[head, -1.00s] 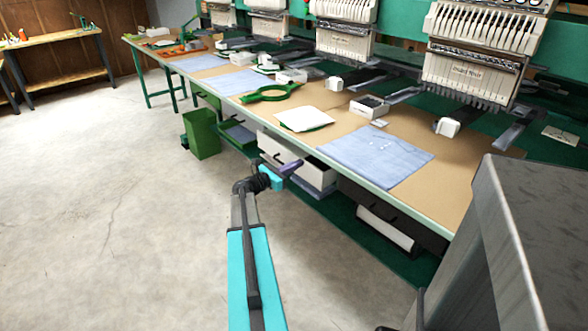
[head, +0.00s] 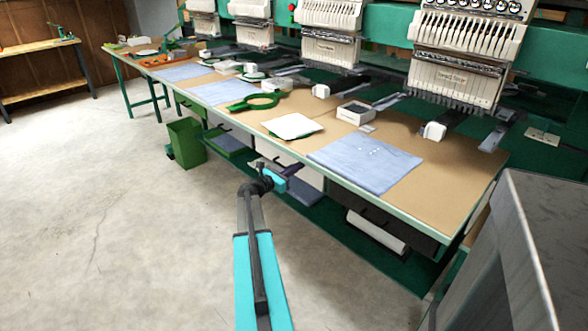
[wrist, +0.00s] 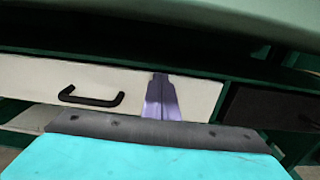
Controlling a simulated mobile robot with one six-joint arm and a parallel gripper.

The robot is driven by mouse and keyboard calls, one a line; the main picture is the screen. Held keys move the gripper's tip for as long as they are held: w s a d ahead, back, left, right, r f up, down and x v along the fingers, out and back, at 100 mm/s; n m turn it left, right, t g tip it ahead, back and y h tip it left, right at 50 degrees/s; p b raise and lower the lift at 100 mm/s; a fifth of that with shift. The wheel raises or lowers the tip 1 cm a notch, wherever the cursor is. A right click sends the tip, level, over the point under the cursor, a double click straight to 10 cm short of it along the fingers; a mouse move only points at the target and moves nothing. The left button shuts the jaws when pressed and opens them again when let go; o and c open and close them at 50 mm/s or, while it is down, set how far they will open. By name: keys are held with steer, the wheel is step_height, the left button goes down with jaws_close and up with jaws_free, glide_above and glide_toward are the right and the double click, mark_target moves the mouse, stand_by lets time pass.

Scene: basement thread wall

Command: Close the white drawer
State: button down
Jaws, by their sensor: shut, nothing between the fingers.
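The white drawer (wrist: 60,78) is under the work table, and its front spans the wrist view. Its black bar handle (wrist: 92,97) is left of my gripper. My gripper (wrist: 160,85) is shut and empty, with its purple fingers against or just before the right part of the drawer front; I cannot tell if they touch. In the head view my gripper (head: 294,168) is at the table's underside and hides much of the drawer, whose white side shows just right of it (head: 311,178). How far the drawer stands out is unclear.
A dark drawer (wrist: 262,106) sits to the right. The table edge (head: 330,178) runs close above my gripper. A green bin (head: 187,143) stands on the floor at left, and a white roll (head: 376,231) lies low at right. The floor in front is clear.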

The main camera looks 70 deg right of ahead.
steer(key=shift+s+d+r, duration=0.2)
steer(key=shift+d, duration=0.15)
steer(key=v, duration=1.4)
steer(key=shift+w+a+f, duration=0.15)
steer(key=shift+a+f, duration=0.05)
steer(key=shift+a, duration=0.15)
